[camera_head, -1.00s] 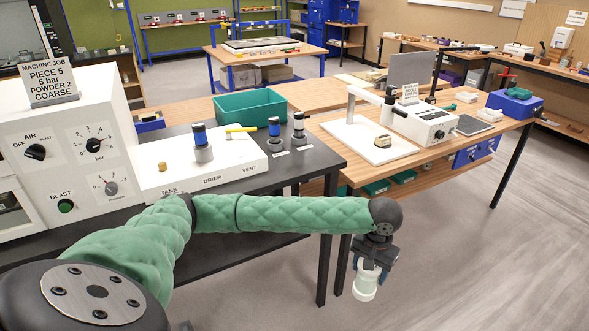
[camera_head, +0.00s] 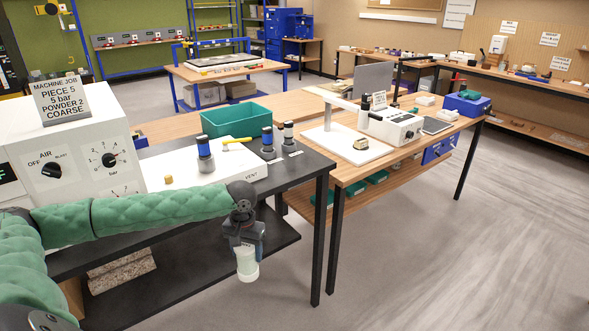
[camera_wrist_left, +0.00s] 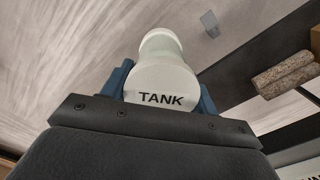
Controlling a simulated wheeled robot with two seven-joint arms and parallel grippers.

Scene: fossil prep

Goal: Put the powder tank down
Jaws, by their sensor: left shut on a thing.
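The powder tank (camera_head: 247,266) is a pale whitish-green cylinder. My left gripper (camera_head: 245,244) is shut on it and holds it in the air in front of the black table, below the level of its top. In the left wrist view the tank (camera_wrist_left: 162,80) sits between the two blue fingers, and its near end reads "TANK". My right gripper is in neither view.
A wooden table (camera_head: 408,150) stands to the right. Stone-like blocks (camera_head: 122,272) lie on the lower shelf. The floor at right is clear.

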